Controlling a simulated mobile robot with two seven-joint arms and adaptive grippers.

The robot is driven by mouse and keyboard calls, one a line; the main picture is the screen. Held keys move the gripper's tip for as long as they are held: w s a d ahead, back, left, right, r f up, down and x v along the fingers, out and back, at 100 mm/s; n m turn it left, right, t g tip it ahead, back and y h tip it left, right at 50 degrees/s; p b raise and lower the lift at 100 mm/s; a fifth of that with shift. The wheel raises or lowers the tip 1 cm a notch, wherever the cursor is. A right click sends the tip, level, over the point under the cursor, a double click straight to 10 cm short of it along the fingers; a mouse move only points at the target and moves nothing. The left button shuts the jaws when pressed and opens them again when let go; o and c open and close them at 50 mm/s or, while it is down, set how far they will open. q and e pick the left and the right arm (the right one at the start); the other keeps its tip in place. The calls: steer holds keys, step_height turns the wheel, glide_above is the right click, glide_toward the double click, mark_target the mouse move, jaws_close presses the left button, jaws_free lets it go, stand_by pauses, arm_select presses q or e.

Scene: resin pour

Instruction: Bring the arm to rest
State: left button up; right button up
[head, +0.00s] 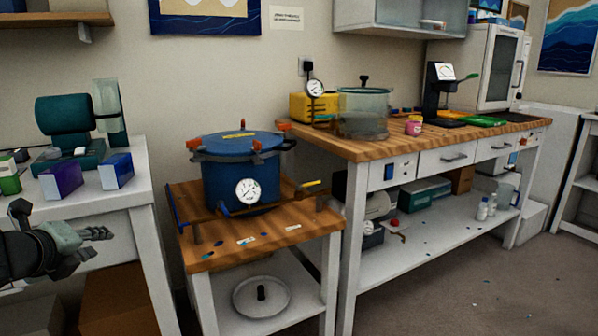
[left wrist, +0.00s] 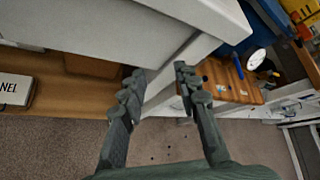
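My left gripper (head: 98,233) comes in from the left edge in the head view, in front of the white table (head: 92,200). In the left wrist view its two fingers (left wrist: 155,88) stand apart with nothing between them, so it is open and empty. The floor and a white table leg lie behind the fingers in that view. My right gripper is in neither view. A blue pressure pot (head: 240,170) with a dial gauge stands on the small wooden-topped cart right of the gripper. Its lid is on, with orange clamps around the rim.
A teal machine (head: 75,130) and small boxes (head: 62,178) stand on the white table. A long wooden workbench (head: 430,138) holds a clear chamber (head: 362,112) and a white oven (head: 487,65). A round lid (head: 261,297) lies on the cart's lower shelf. Open floor (head: 480,285) is at right.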

arm_select(q)
steer(key=s+d+f+n+g, duration=0.1)
steer(key=s+d+f+n, duration=0.1)
steer(key=s+f+n, duration=0.45)
steer(key=s+d+f+n+g+p, duration=0.1)
steer(key=f+n+g, duration=0.15)
steer(key=f, duration=0.75)
steer(key=s+d+f+n+g, duration=0.1)
steer(key=s+d+f+n, duration=0.15)
steer(key=f+n, duration=0.45)
steer(key=s+d+f+n+g, duration=0.2)
steer(key=s+d+f+n, duration=0.1)
steer(key=s+d+f, duration=0.2)
steer(key=s+d+f+n+g, duration=0.2)
steer(key=s+d+f+n, duration=0.2)
steer(key=s+f, duration=0.6)
steer(key=shift+s+d+h, duration=0.4)
steer(key=shift+d, duration=0.1)
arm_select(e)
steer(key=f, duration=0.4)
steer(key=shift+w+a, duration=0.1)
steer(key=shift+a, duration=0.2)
arm_select(q)
steer(key=shift+g, duration=0.25)
